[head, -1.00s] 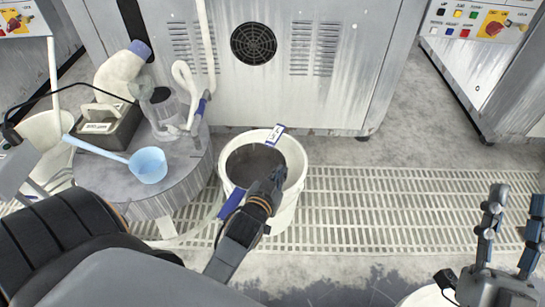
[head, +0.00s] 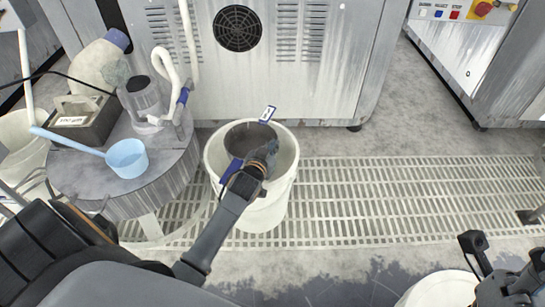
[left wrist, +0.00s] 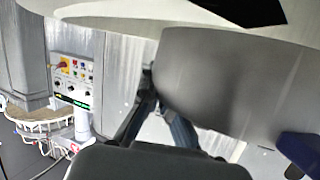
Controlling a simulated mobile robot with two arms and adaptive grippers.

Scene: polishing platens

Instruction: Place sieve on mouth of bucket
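The white bucket (head: 272,212) stands on the floor in the head view. The round grey sieve (head: 245,137), with blue tabs, is over the bucket's mouth, inside the rim outline. My left gripper (head: 262,158) is at the sieve's near edge and appears shut on it; its fingertips are partly hidden. In the left wrist view the sieve (left wrist: 235,85) is a big grey surface close to the camera, with a blue tab at right. I cannot tell whether the sieve touches the bucket. My right gripper (head: 505,253) is open and empty at the lower right.
A round grey table (head: 75,178) at left carries a blue ladle (head: 127,158), a dark caddy (head: 85,120) and a clear jug (head: 145,98). A grey machine cabinet (head: 330,60) stands behind the bucket. The floor grating (head: 400,200) at right is clear. Another white bucket (head: 440,290) is at the bottom right.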

